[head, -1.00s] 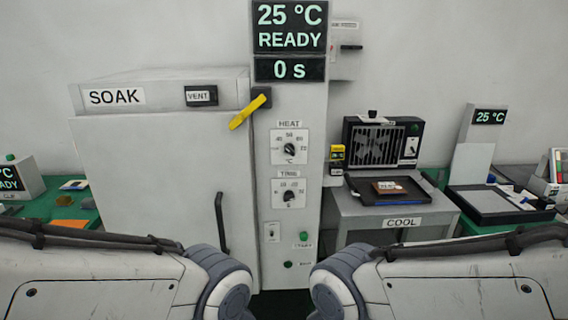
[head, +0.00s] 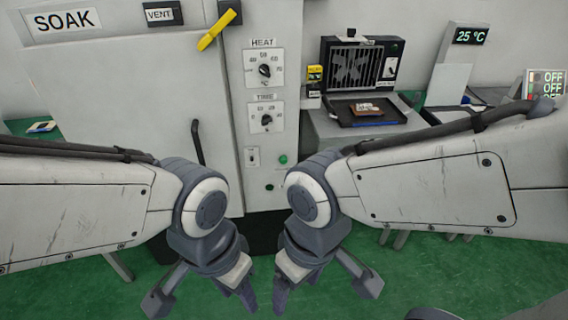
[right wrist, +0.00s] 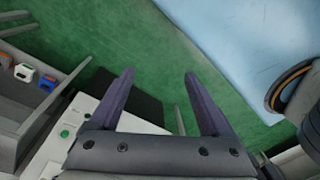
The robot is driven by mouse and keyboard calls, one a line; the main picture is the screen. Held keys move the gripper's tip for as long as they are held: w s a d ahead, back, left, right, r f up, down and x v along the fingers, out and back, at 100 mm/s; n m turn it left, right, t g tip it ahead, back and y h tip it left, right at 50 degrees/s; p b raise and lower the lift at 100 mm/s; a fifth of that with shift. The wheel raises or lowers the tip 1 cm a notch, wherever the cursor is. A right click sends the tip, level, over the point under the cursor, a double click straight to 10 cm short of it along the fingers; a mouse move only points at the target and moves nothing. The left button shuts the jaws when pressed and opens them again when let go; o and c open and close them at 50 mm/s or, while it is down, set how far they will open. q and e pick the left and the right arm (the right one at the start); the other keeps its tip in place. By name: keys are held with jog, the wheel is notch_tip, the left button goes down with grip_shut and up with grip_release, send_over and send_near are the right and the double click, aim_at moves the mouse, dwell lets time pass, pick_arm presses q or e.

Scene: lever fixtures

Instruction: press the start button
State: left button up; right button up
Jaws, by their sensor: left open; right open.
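The oven's control column (head: 241,140) carries a bright green button (head: 283,159) low on its front, with its label too blurred to read. A smaller, darker green button (head: 269,187) sits below it to the left. A green button on a pale panel also shows in the right wrist view (right wrist: 64,133). My left gripper (head: 246,297) and right gripper (head: 281,296) hang low in front of the column, below the buttons, pointing down. Both are empty. In the right wrist view my right gripper's fingers (right wrist: 158,75) are spread apart and touch nothing.
A cooling stand (head: 370,127) is at right. Green floor (head: 330,280) is open below.

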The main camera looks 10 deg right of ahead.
grip_shut()
dwell(1.5)
